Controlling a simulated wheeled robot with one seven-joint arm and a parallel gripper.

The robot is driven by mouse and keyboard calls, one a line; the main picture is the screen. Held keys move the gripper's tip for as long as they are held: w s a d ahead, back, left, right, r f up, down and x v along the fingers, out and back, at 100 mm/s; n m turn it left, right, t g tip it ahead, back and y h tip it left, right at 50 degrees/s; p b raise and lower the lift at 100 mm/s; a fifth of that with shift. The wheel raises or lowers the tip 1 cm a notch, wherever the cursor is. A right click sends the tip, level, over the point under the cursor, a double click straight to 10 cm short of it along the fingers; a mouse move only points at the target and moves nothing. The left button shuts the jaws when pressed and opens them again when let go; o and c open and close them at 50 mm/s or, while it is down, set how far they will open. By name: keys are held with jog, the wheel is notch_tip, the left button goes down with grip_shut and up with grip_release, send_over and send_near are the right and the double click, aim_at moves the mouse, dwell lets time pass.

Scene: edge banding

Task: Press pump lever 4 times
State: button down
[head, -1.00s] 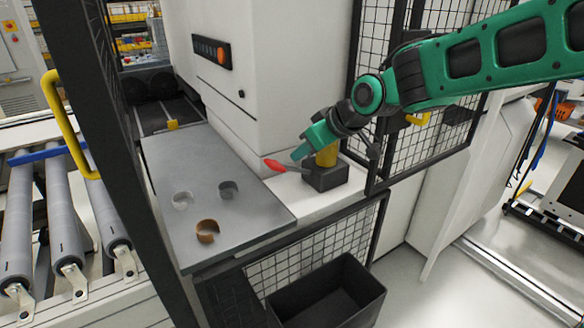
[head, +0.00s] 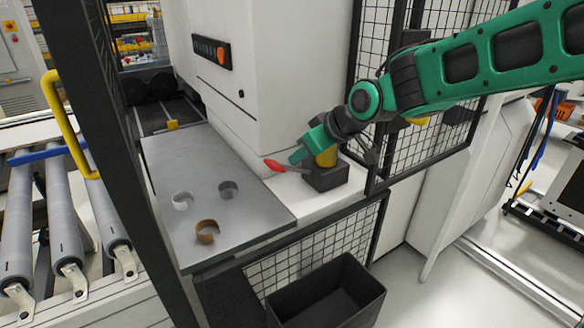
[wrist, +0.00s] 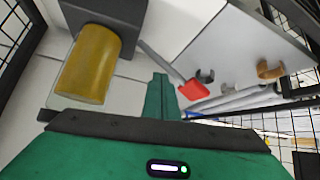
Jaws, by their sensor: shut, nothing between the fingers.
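The pump is a dark block (head: 326,176) with a yellow cylinder (head: 326,157) on top, standing on the white ledge beside the machine. Its lever ends in a red handle (head: 275,165) that points left, toward the metal plate. My gripper (head: 297,156) is shut and empty, its tip just above the lever between the red handle and the block. In the wrist view the shut green fingers (wrist: 161,88) are beside the lever's red handle (wrist: 194,89), with the yellow cylinder (wrist: 90,62) to their left. I cannot tell whether the fingertips touch the lever.
A grey metal plate (head: 240,212) with several curved pieces lies left of the pump. A black open bin (head: 330,300) stands below the ledge. Black mesh fencing (head: 425,150) is close on the right. A yellow handle (head: 62,120) and rollers (head: 65,220) are at the left.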

jog(key=shift+s+a+f, duration=0.2)
jog(key=shift+a+f, duration=0.05)
jog(key=shift+f, duration=0.3)
jog(key=shift+s+a+f, duration=0.15)
jog(key=shift+a+f, duration=0.1)
jog(key=shift+f, duration=0.3)
jog(key=shift+s+a+f, duration=0.2)
jog(key=shift+a+f, duration=0.05)
jog(key=shift+f, duration=0.3)
dwell(1.9)
jog(key=shift+r, duration=0.1)
dwell(0.4)
jog(key=shift+w+d+r, duration=0.25)
jog(key=shift+d+r, duration=0.1)
jog(key=shift+r, duration=0.35)
jog(key=shift+w+d+r, duration=0.2)
jog(key=shift+d+r, duration=0.1)
jog(key=shift+r, duration=0.4)
jog(key=shift+w+d+r, duration=0.25)
jog(key=shift+d+r, duration=0.1)
jog(key=shift+r, duration=0.35)
jog(key=shift+w+d+r, duration=0.25)
jog(key=shift+d+r, duration=0.1)
jog(key=shift+r, duration=0.35)
jog(key=shift+w+d+r, duration=0.2)
jog(key=shift+d+r, duration=0.1)
jog(key=shift+r, duration=0.45)
jog(key=shift+w+d+r, duration=0.25)
jog(key=shift+d+r, duration=0.1)
jog(key=shift+r, duration=0.35)
